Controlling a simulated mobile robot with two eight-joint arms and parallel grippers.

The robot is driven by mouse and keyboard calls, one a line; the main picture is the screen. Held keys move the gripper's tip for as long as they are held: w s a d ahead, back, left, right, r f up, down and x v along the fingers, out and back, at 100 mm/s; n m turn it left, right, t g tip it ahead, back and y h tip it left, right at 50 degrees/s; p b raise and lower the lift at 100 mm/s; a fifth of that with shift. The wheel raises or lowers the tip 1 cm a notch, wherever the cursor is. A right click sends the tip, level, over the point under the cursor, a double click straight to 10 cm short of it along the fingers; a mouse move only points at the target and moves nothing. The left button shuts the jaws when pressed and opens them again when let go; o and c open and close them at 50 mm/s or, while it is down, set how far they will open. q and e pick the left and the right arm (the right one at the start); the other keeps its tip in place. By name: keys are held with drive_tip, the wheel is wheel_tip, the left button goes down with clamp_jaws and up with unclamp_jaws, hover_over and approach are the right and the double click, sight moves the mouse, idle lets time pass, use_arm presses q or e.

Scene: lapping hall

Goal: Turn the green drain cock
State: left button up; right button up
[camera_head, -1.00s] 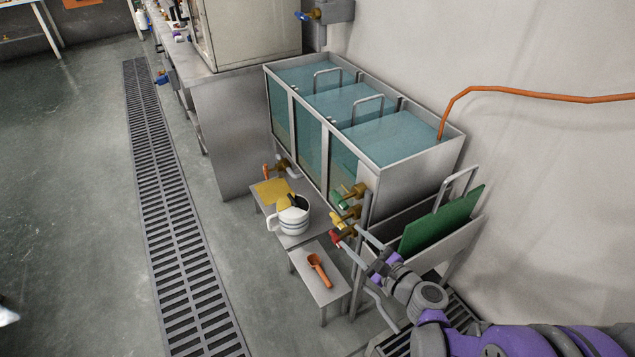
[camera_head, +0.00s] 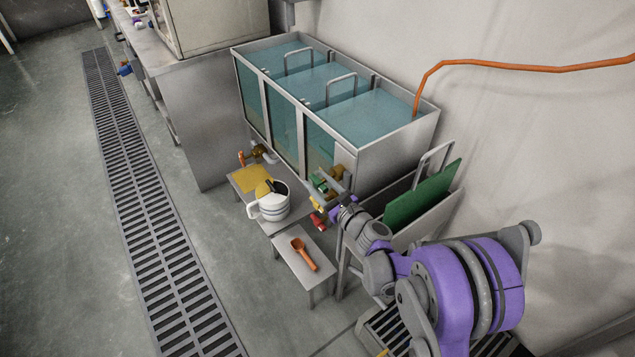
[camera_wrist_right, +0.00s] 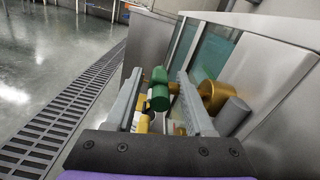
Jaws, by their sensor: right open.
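The green drain cock (camera_head: 319,184) is on the front of the tank row (camera_head: 378,152), at its near end, with a brass body (camera_head: 338,173). My right gripper (camera_head: 322,187) is at the cock and partly covers it in the head view. In the right wrist view the green handle (camera_wrist_right: 160,90) shows between the two open fingers (camera_wrist_right: 160,76), with a gap to the left finger; contact on the right side cannot be told. The brass body (camera_wrist_right: 212,95) is right of the fingers. My left gripper is not in view.
Yellow and red cocks (camera_head: 318,221) sit just below the green one. A green board (camera_head: 425,194) stands in a rack at right. The floor left is clear.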

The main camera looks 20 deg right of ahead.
drive_tip(key=shift+w+a, duration=0.1)
drive_tip(key=shift+w, duration=0.15)
clamp_jaws()
